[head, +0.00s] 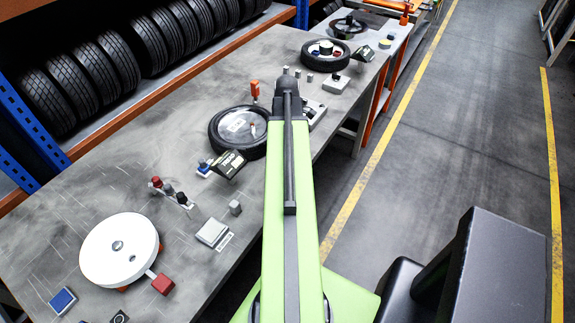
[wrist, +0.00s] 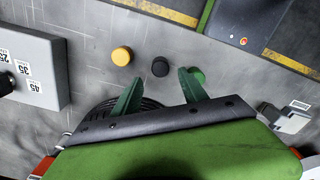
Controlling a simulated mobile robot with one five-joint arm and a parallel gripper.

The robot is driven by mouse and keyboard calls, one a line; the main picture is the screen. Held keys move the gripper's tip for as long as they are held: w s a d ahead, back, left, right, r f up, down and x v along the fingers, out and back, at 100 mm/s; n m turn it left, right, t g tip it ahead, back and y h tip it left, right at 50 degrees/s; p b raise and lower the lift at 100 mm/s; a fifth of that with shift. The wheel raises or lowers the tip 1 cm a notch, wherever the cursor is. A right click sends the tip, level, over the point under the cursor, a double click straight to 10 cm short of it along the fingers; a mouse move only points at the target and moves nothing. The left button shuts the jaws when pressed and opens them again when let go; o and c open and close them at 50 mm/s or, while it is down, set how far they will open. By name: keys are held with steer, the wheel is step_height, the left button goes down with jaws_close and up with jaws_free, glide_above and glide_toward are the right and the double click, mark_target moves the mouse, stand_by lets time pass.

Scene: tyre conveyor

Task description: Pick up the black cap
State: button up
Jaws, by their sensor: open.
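In the wrist view the black cap (wrist: 160,67) is a small round disc on the grey bench. My gripper (wrist: 160,74) is open, with its two dark green fingers apart. The black cap appears between and just beyond the fingertips; I cannot tell the height gap, and nothing is seen held. A yellow cap (wrist: 122,56) lies to its left. A green cap (wrist: 197,75) lies to its right, partly behind the right finger. In the head view my green arm stretches forward over the bench edge, and I cannot make out the black cap or the gripper.
In the wrist view a grey box with number labels (wrist: 30,65) stands at left, a grey device (wrist: 288,118) at right, and a tyre (wrist: 103,110) lies partly under my gripper. In the head view a white disc (head: 119,250) and tyre (head: 228,149) lie on the bench; the aisle is clear.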

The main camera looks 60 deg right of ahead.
steer(key=f+b, duration=0.5)
steer(key=shift+s+f, duration=0.2)
steer(key=shift+r, duration=0.2)
jaws_close()
